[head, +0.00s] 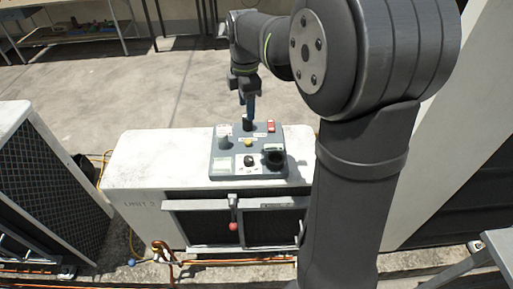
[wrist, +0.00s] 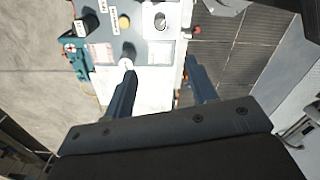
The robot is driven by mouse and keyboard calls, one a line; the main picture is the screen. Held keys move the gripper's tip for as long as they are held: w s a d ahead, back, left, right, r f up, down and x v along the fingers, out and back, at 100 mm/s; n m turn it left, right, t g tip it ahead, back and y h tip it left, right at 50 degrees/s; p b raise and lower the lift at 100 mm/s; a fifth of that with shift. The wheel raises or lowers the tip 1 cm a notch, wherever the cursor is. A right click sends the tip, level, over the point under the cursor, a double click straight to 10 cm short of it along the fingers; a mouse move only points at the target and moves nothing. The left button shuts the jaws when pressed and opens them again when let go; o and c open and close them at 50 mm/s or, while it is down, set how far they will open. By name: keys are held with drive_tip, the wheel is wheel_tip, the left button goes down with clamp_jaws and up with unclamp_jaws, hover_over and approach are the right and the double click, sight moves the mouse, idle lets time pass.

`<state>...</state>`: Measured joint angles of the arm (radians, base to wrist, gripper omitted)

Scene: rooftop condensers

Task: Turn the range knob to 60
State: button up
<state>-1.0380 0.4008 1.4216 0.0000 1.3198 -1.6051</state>
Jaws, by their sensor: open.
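The grey control panel (head: 230,170) sits on top of the white condenser unit and also shows at the top of the wrist view. A black knob on a white dial plate (head: 249,160) is near the panel's front edge; a similar knob on a white plate (wrist: 160,20) shows in the wrist view. The lettering is too small to read, so I cannot tell the range knob or its setting for sure. My gripper (head: 249,118) is at the panel's far edge. In the wrist view its two fingers (wrist: 160,80) are apart with nothing between them.
The panel also carries a yellow button (head: 247,143), a red switch (head: 271,126), a pale upright post (head: 223,130) and a dark round fitting (head: 274,158). A red-tipped lever (head: 233,225) hangs at the unit's front. The white top (head: 150,155) left of the panel is clear.

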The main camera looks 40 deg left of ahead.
sight(249, 158)
wheel_tip(249, 158, down, 21)
drive_tip(key=n, duration=0.3)
drive_tip(key=shift+f+n, duration=0.15)
drive_tip(key=shift+n, duration=0.15)
drive_tip(key=c, duration=1)
